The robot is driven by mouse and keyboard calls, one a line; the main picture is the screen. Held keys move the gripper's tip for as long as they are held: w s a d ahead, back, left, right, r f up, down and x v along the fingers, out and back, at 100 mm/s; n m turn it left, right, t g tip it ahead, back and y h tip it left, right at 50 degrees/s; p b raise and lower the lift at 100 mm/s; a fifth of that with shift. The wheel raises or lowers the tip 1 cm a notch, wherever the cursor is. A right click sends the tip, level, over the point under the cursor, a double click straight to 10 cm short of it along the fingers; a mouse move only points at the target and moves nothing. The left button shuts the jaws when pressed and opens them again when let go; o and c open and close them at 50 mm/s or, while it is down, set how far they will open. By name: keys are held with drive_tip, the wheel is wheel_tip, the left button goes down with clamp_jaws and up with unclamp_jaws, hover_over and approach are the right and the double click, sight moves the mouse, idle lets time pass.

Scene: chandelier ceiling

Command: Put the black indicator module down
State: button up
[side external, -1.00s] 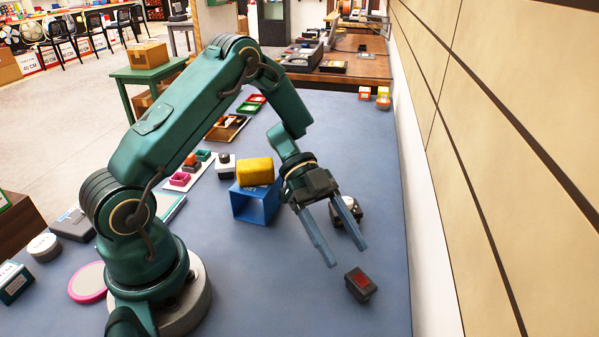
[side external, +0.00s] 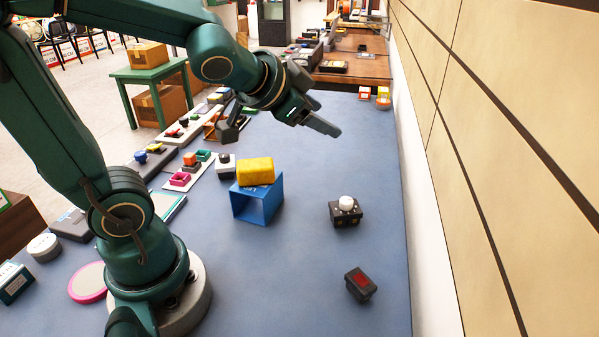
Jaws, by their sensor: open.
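A small black module with a red top (side external: 360,284) sits on the blue-grey table at the lower right. A second black module, with a round white knob on top (side external: 345,211), stands on the table further back. I cannot tell for sure which of the two is the indicator module. My gripper (side external: 282,130) is open and empty, raised above the table behind the blue box. It is clear of both black modules.
A blue open box (side external: 258,203) with a yellow block (side external: 255,171) on top stands mid-table. A white-and-black button module (side external: 225,166) is beside it. Coloured parts lie on trays at the left. The table (side external: 300,280) is bare at the front; a wall bounds the right.

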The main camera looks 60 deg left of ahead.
drive_tip(key=s+d+f+n+g+h, duration=0.1)
drive_tip(key=s+d+f+g, duration=0.1)
drive_tip(key=s, duration=0.5)
drive_tip(key=s+d+f+n+g+h, duration=0.1)
drive_tip(key=s+d+f+g, duration=0.1)
drive_tip(key=s+d, duration=0.2)
drive_tip(key=s, duration=0.3)
drive_tip(key=shift+s+d+f+g+h, duration=0.2)
drive_tip(key=shift+s+f+g+h, duration=0.1)
drive_tip(key=shift+g+h, duration=0.1)
